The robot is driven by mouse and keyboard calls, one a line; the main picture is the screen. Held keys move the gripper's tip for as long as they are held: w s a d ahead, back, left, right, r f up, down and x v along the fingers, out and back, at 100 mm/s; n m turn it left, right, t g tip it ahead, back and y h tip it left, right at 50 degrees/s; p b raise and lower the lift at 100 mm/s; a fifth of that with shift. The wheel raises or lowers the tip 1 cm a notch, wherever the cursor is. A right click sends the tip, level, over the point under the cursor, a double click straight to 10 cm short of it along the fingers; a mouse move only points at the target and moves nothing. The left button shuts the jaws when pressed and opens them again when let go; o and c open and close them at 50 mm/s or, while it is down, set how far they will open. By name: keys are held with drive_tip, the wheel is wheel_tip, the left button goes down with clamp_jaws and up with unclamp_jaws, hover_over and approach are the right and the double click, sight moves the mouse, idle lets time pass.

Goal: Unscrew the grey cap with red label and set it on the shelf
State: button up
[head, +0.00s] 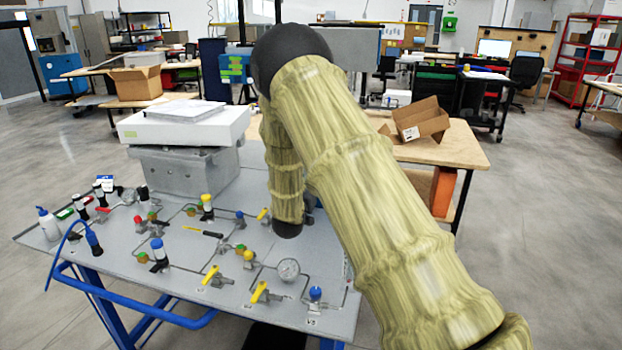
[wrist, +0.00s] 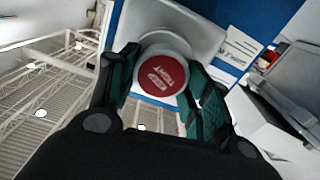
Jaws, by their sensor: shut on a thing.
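In the wrist view, the grey cap with a red round label (wrist: 163,75) sits between the two dark green fingers of my gripper (wrist: 162,82). The fingers close on the cap from its left and right sides. The label's white lettering faces the camera and is too small to read surely. The cap is in front of a light grey housing (wrist: 205,30) on a blue panel; whether it is still seated there is hidden. A white wire shelf (wrist: 40,85) stands at the left. In the head view my arm hides the gripper and cap.
In the wrist view, a white printed card (wrist: 243,45) is on the blue panel (wrist: 262,14), and white box-like things (wrist: 265,120) lie at the lower right. In the head view, a grey workbench (head: 120,255) holds several valves and a gauge (head: 289,269).

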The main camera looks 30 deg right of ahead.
drive_tip(key=n+p, duration=0.1)
drive_tip(key=n, duration=0.1)
drive_tip(key=n+p, duration=0.1)
drive_tip(key=n, duration=0.1)
drive_tip(key=shift+f+n, duration=0.4)
drive_tip(key=o, duration=1.2)
drive_tip(key=shift+o, duration=0.4)
drive_tip(key=shift+w, duration=0.1)
drive_tip(key=shift+r, duration=0.15)
